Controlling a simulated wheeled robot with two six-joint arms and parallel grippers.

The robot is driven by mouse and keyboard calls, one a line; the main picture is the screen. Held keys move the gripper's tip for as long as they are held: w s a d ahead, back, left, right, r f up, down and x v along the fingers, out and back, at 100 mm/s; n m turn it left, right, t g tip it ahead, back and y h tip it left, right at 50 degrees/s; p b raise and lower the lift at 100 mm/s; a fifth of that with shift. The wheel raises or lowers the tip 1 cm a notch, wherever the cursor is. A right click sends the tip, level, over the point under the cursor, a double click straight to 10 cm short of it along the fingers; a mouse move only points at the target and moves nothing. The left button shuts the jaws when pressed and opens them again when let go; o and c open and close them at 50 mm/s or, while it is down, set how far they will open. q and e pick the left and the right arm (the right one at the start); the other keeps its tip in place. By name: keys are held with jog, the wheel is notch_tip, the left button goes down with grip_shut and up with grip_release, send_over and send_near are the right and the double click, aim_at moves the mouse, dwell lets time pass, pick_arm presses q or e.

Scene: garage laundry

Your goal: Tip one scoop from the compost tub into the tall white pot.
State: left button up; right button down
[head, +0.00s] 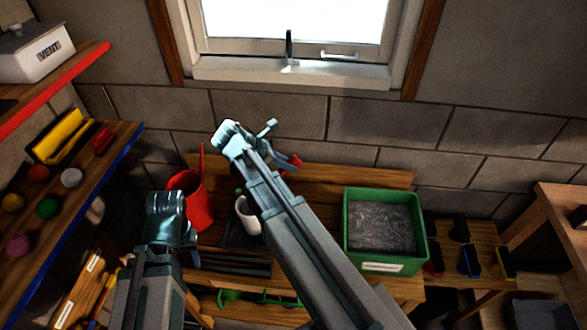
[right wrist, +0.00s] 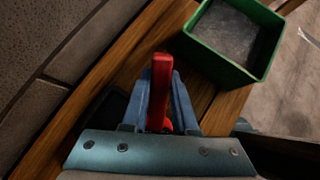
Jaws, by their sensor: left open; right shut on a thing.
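The green tub (head: 420,235) stands on the right of the wooden bench, with dark grey compost (head: 383,222) in it; the tub also shows at the upper right of the right wrist view (right wrist: 213,58). A white pot (head: 246,222) stands left of my right forearm, which partly hides it. My right gripper (head: 281,147) is beyond the pot, near the back wall, shut on a red handle (right wrist: 160,85). The handle shows as a red piece (head: 293,162) in the head view; any scoop bowl is hidden. My left gripper (head: 166,205) is open and empty, left of the pot.
A red watering can (head: 198,205) stands close to my left gripper. A dark tray (head: 235,238) lies around the white pot. Several small dark and coloured items (head: 468,260) sit right of the tub. Shelves line the left side; a window (head: 290,25) is above.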

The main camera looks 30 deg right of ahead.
jog(key=shift+w+a+r+h+b, duration=0.1)
jog(key=shift+a+r+h+b, duration=0.1)
jog(key=shift+a+h+b, duration=0.25)
jog(key=shift+a+r+h+b, duration=0.2)
jog(key=shift+a+h+b, duration=0.05)
jog(key=shift+a+h, duration=0.25)
jog(key=a+r+h+b, duration=0.1)
jog(key=a+h+b, duration=0.2)
jog(key=shift+w+r, duration=0.1)
jog(key=shift+r, duration=0.25)
jog(key=shift+a+r+h+b, duration=0.35)
jog(key=shift+r+b, duration=0.05)
jog(key=shift+b, duration=0.1)
jog(key=shift+r, duration=0.15)
notch_tip(320, 180, up, 6)
jog(key=p, duration=0.6)
